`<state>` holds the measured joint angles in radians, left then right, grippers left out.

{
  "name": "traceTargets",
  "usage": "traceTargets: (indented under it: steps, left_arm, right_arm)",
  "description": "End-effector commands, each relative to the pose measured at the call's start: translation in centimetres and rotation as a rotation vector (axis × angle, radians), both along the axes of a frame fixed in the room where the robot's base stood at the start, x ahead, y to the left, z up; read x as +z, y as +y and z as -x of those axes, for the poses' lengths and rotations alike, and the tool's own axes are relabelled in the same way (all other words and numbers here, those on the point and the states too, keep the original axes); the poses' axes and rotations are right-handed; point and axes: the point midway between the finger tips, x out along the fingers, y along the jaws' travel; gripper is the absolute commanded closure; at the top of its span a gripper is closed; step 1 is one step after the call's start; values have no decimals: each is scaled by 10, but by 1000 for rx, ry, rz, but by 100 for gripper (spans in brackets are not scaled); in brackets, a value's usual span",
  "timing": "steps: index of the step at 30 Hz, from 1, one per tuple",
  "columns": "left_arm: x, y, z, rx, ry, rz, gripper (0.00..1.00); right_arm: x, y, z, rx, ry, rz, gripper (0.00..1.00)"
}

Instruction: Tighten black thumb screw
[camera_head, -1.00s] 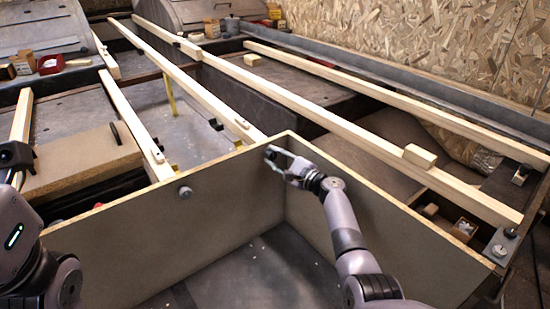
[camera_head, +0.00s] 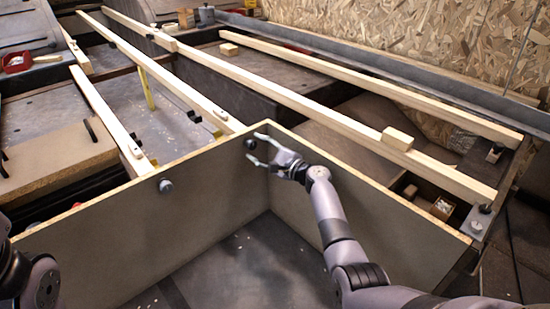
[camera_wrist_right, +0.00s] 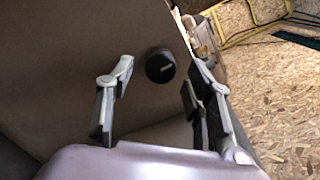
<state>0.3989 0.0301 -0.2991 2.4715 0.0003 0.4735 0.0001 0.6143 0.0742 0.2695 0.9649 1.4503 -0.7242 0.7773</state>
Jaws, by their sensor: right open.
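The black thumb screw (camera_head: 250,143) is a round dark knob on the inner face of the grey panel (camera_head: 215,190), near the panels' corner. In the right wrist view the black thumb screw (camera_wrist_right: 160,66) shows between the two spread fingers. My right gripper (camera_head: 259,148) is open and empty, with its fingertips on either side of the knob and no visible grip on it. Whether a finger touches the panel, I cannot tell. Only part of my left arm shows at the lower left, with its gripper out of view.
A grey knob (camera_head: 165,186) sits on the same panel to the left. The side panel (camera_head: 385,220) stands close beside my right forearm. Long wooden beams (camera_head: 290,98) lie behind, with a small wood block (camera_head: 397,139) on one. The floor between the panels is mostly clear.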

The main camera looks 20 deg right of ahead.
Motion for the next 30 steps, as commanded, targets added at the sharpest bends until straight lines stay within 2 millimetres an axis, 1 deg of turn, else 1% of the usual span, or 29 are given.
traceTargets:
  steps: [9, 12, 15, 18, 21, 30]
  left_arm:
    - [0, 0, -1, -1, 2, 0, 60]
    - [0, 0, -1, -1, 2, 0, 60]
    - [0, 0, -1, -1, 2, 0, 60]
    - [0, 0, -1, -1, 3, 1, 60]
    - [0, 0, -1, -1, 3, 0, 60]
    - [0, 0, -1, -1, 3, 0, 60]
  right_arm:
    - [-1, -28, 57, -2, 2, 5, 52]
    - [-1, -37, 73, -1, 4, 4, 52]
    - [0, -43, 85, -2, 2, 1, 52]
    - [0, -46, 92, -2, 3, 0, 52]
    - [0, -47, 95, -1, 2, 0, 52]
    - [0, -48, 95, -1, 2, 0, 52]
